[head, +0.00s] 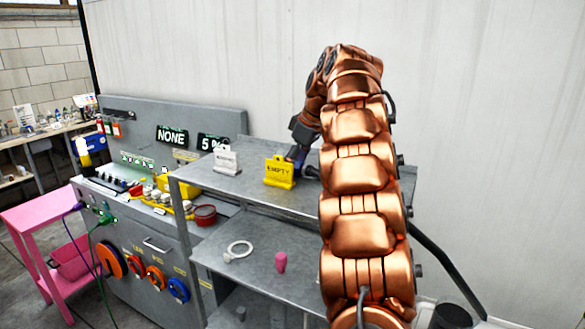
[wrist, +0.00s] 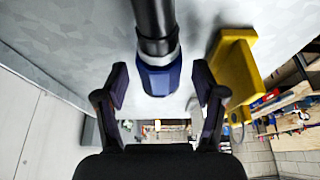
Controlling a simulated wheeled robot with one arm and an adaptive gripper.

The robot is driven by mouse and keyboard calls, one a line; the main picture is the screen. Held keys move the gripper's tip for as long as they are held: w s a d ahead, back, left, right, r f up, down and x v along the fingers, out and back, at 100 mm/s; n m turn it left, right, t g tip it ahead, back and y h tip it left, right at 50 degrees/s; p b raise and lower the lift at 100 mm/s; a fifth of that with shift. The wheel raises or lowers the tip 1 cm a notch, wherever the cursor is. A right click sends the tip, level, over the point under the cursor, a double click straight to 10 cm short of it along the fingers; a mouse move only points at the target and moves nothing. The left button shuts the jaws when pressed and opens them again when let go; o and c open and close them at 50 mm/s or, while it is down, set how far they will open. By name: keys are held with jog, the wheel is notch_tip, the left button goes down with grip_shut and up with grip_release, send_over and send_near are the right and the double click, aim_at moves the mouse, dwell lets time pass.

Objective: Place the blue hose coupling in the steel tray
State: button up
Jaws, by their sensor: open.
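The blue hose coupling (wrist: 158,78) sits at the end of a black hose (wrist: 153,18) in the wrist view. My gripper (wrist: 161,86) is open, with one finger on each side of the coupling and gaps showing on both sides. In the head view, my gripper (head: 301,140) is over the upper grey shelf, just right of the yellow EMPTY stand (head: 279,172). The blue coupling (head: 296,154) shows there only partly, below my gripper. I cannot make out a separate steel tray.
The yellow stand (wrist: 236,68) is close beside my right finger in the wrist view. A white stand (head: 226,159) is further left on the upper shelf. The lower shelf holds a white ring (head: 238,251) and a pink cup (head: 280,262). A pale wall (head: 230,60) rises behind.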

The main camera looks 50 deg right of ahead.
jog(key=shift+c, duration=0.5)
grip_shut()
